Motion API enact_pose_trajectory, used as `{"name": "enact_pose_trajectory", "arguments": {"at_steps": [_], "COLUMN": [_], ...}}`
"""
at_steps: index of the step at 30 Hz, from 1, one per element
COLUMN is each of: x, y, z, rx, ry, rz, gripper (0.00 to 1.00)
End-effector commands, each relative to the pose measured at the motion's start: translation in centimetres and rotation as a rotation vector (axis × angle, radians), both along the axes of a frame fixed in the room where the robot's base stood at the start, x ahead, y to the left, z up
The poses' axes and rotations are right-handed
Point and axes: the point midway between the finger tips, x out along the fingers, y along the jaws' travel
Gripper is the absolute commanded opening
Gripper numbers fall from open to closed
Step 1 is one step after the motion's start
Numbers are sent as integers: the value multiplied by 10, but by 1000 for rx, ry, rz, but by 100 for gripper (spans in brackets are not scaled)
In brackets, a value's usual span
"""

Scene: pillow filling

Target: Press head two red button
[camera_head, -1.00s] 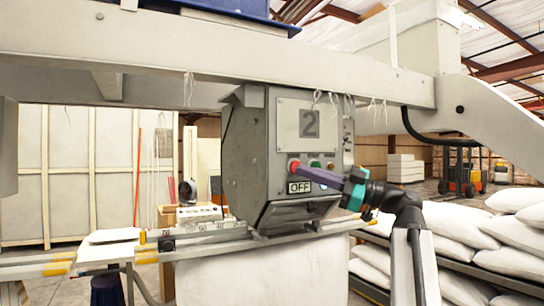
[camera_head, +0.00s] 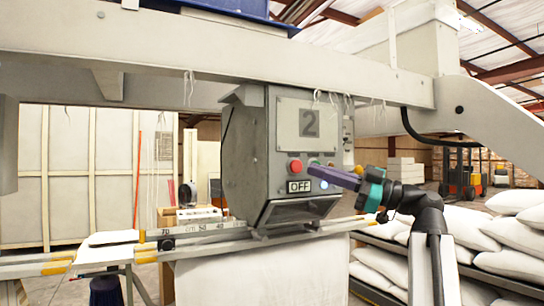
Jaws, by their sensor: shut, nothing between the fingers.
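The head two box (camera_head: 268,155) is a grey metal housing with a plate marked "2" (camera_head: 310,124). Its red button (camera_head: 295,166) is on the front panel, in full view, above an "OFF" label (camera_head: 300,187). My gripper (camera_head: 312,170) is shut and empty. Its purple fingers point left at the panel, with the tip to the right of the red button and apart from it. The tip covers most of the green button. I cannot tell whether the tip touches the panel.
A white beam (camera_head: 210,60) runs above the box. A ruler rail (camera_head: 205,230) crosses below it, with a white bag (camera_head: 250,275) hanging under. Stacked white sacks (camera_head: 470,230) lie on a rack at right, behind my arm. A forklift (camera_head: 462,175) stands far back.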

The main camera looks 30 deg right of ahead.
Motion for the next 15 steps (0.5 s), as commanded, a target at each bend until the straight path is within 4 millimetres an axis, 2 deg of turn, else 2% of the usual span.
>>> {"name": "enact_pose_trajectory", "arguments": {"at_steps": [8,15], "x": [0,-1], "y": [0,4], "z": [0,-4], "rx": [-13,-114], "ry": [-12,-80], "rz": [-5,-23], "gripper": [0,0]}}
